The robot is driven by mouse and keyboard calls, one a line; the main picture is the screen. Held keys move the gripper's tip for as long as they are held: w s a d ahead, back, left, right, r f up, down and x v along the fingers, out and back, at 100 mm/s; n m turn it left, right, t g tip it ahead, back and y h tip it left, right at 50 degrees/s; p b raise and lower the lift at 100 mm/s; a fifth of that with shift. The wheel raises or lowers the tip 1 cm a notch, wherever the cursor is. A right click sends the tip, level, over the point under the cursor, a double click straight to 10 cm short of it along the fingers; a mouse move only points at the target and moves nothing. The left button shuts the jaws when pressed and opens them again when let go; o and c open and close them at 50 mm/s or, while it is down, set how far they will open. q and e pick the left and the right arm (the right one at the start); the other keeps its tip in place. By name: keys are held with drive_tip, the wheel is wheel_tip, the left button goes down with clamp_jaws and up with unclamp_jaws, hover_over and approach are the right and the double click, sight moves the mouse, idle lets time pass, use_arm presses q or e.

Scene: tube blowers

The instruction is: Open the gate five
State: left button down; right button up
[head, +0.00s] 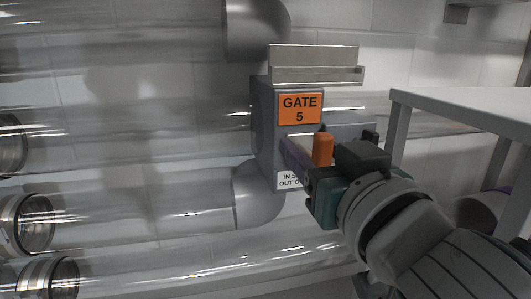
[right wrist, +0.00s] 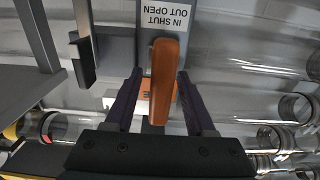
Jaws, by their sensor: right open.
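The gate five box (head: 265,130) is a grey housing on a clear tube, with an orange "GATE 5" label (head: 300,108). An orange handle (head: 322,149) stands at its front; it also shows in the right wrist view (right wrist: 164,80). My right gripper (head: 308,162) is open, its purple fingers on either side of the handle. In the right wrist view the gripper (right wrist: 160,88) has the handle between its fingers, with a visible gap on the left and little on the right. I cannot tell whether it touches. My left gripper is not in view.
A white "IN SHUT OUT OPEN" sign (right wrist: 166,15) is on the box, partly hidden in the head view. Several clear tubes (head: 130,200) with metal collars run left. A grey-white table or shelf (head: 460,104) stands close on the right of my right arm.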

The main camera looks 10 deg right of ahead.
drive_tip(key=shift+w, duration=0.25)
clamp_jaws()
idle(0.3)
idle(0.9)
